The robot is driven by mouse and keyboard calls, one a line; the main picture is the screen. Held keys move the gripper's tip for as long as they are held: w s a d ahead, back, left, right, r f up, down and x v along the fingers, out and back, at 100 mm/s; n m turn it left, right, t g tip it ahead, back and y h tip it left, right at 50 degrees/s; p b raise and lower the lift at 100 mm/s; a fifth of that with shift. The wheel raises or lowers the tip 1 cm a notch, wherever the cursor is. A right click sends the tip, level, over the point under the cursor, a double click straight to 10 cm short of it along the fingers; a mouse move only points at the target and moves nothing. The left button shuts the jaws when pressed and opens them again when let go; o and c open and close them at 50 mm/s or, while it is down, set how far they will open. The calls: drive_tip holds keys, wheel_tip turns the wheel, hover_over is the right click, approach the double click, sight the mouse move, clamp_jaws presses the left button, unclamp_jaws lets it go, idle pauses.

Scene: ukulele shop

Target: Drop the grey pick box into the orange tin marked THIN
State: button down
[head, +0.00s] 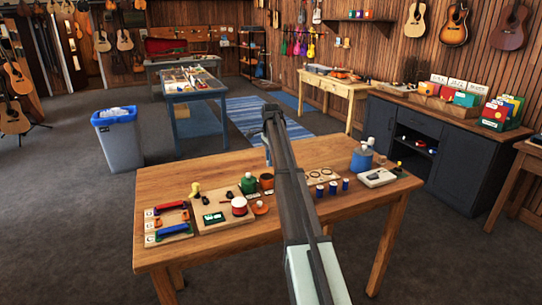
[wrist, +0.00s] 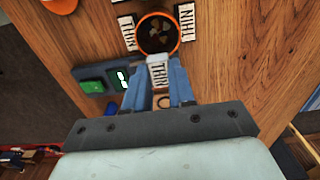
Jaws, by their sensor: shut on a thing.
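The orange tin (wrist: 140,45) stands open on the wooden table in the wrist view, with dark picks inside. It also shows in the head view as a small brown-orange tin (head: 267,182). Pale THIN labels lie left and right of it. My gripper (wrist: 160,80) has its blue fingers closed on the small grey pick box (wrist: 158,60), which carries a pale THIN label. The box appears just beside the tin's near rim; its height above the table is hard to tell. In the head view my arm hides most of the gripper and the box.
A dark device with a green patch (wrist: 92,86) sits left of the fingers in the wrist view. On the table (head: 330,155) are a wooden board with a red-and-white tin (head: 239,206), a green container (head: 249,184) and a blue pot (head: 361,160). Bare wood lies right of the tin.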

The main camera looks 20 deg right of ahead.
drive_tip(key=c, duration=0.9)
unclamp_jaws()
drive_tip(key=shift+o, duration=0.2)
drive_tip(key=shift+r, duration=0.1)
wheel_tip(320, 180, up, 14)
drive_tip(key=shift+f, duration=0.2)
